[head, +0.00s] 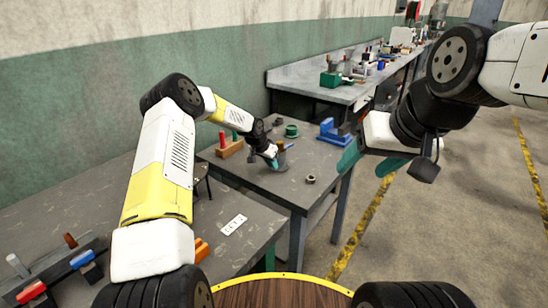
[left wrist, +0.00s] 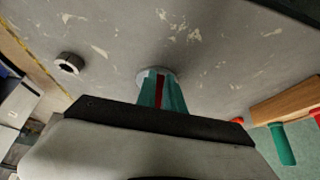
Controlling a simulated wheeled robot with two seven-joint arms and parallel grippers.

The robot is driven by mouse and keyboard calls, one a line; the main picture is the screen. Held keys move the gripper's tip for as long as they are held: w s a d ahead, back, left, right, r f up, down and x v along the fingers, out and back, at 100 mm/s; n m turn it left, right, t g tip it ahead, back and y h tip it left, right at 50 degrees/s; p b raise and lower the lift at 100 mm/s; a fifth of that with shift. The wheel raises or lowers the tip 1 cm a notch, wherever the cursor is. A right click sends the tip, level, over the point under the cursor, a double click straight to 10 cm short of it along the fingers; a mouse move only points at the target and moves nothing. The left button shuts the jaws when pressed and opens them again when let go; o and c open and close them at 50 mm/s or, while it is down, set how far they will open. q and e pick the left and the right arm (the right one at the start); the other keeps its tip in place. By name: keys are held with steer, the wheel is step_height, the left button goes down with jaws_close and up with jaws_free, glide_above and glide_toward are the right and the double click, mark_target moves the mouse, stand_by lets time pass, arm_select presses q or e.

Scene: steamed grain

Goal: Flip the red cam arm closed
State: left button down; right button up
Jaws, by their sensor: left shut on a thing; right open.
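My left gripper (head: 272,160) reaches down to the middle table. In the left wrist view its teal fingers (left wrist: 161,92) are shut on a narrow red piece (left wrist: 160,89), probably the red cam arm. Most of this piece is hidden between the fingers. A grey round base (left wrist: 143,76) shows just beyond the fingertips; I cannot tell whether it joins the red piece. In the head view a small brownish upright part (head: 281,147) stands beside the gripper. My right gripper (head: 371,163) is open and empty, held in the air right of the table.
A wooden block (head: 230,150) with red and green pegs stands left of the gripper. A blue fixture (head: 331,132), a green round part (head: 291,131) and a metal ring (head: 310,179) are on the same table. The table front is mostly clear. A nearer bench (head: 100,200) holds clamps at left.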

arm_select(q)
steer(key=c, duration=1.4)
jaws_free()
steer(key=shift+c, duration=0.2)
steer(key=v, duration=0.7)
steer(key=shift+s+r, duration=0.2)
steer(key=shift+r, duration=0.15)
steer(key=shift+a, duration=0.1)
